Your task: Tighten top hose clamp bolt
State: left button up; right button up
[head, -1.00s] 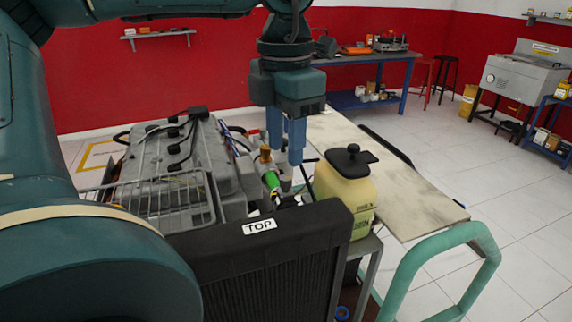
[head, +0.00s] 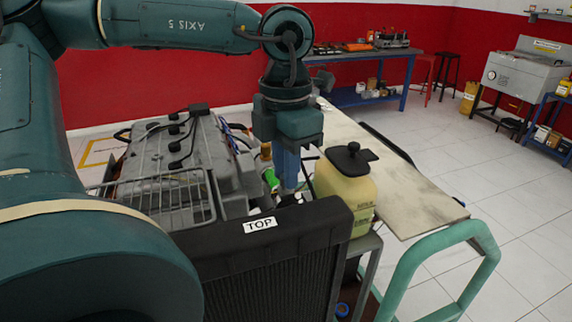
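My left gripper (head: 289,182) points straight down behind the radiator (head: 262,258), which carries a white TOP label. Its blue fingers reach down beside the green hose part (head: 270,179), and their tips are partly hidden by the radiator's top edge. I cannot tell whether the fingers are apart or shut on anything. The hose clamp bolt cannot be made out; it may lie hidden behind the fingers or the radiator. My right gripper is not in view.
The grey engine (head: 165,160) with black leads stands left of the gripper. A yellowish coolant bottle (head: 345,190) with a black cap stands close on the right. A pale board (head: 400,190) lies beyond it. Green tubular rails (head: 405,270) are at the lower right.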

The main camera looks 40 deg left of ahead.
pick_arm(q)
grip_shut()
